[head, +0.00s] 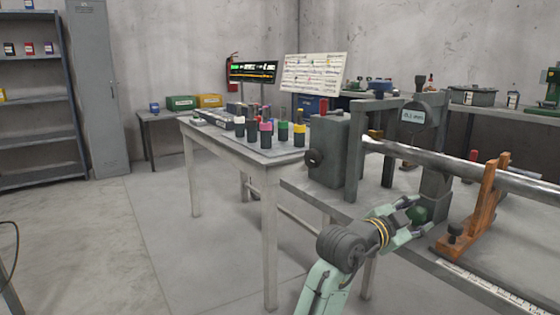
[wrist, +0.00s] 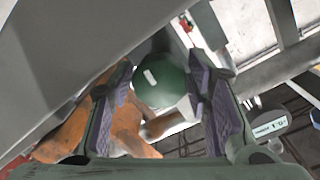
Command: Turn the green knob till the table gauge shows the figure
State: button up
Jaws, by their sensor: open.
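The green knob (head: 417,214) sits low on the grey post of the bench fixture. In the wrist view the knob (wrist: 160,84) is a dark green ball with a short white mark, and it lies between my two fingers. My gripper (head: 414,217) is open around the knob, one finger on each side. In the wrist view there seems to be a narrow gap between the pads of my gripper (wrist: 163,90) and the knob; I cannot tell whether either touches. The table gauge (head: 413,116) has a pale display reading in mm; its digits are too small to read surely.
A brown wooden support (head: 485,205) stands close right of my gripper, and a ruler (head: 485,288) lies along the bench's front edge. A side table (head: 225,133) carries several coloured holders.

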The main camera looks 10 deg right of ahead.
jog(key=n+p, duration=0.1)
jog(key=n, duration=0.1)
jog(key=n+p, duration=0.4)
jog(key=shift+r+n, duration=0.3)
jog(key=shift+r, duration=0.05)
jog(key=n+p, duration=0.5)
jog(key=p, duration=0.1)
jog(key=shift+h, duration=0.4)
jog(key=w+b+v, duration=0.1)
jog(key=b+v, duration=0.2)
jog(key=v, duration=0.8)
jog(key=w+a+r+n+t+y, duration=0.1)
jog(key=w+a+r+n+t, duration=0.1)
jog(key=a, duration=0.4)
jog(key=w+a+r+n+t+y, duration=0.2)
jog(key=w+a+r+t, duration=0.1)
jog(key=a, duration=0.4)
jog(key=w+a+r+n+t+y, duration=0.2)
jog(key=w+a+r+t, duration=0.1)
jog(key=a+r+t, duration=0.2)
jog(key=shift+w+a+t, duration=0.35)
jog(key=shift+a+t, duration=0.35)
jog(key=shift+a, duration=0.45)
jog(key=shift+o, duration=0.6)
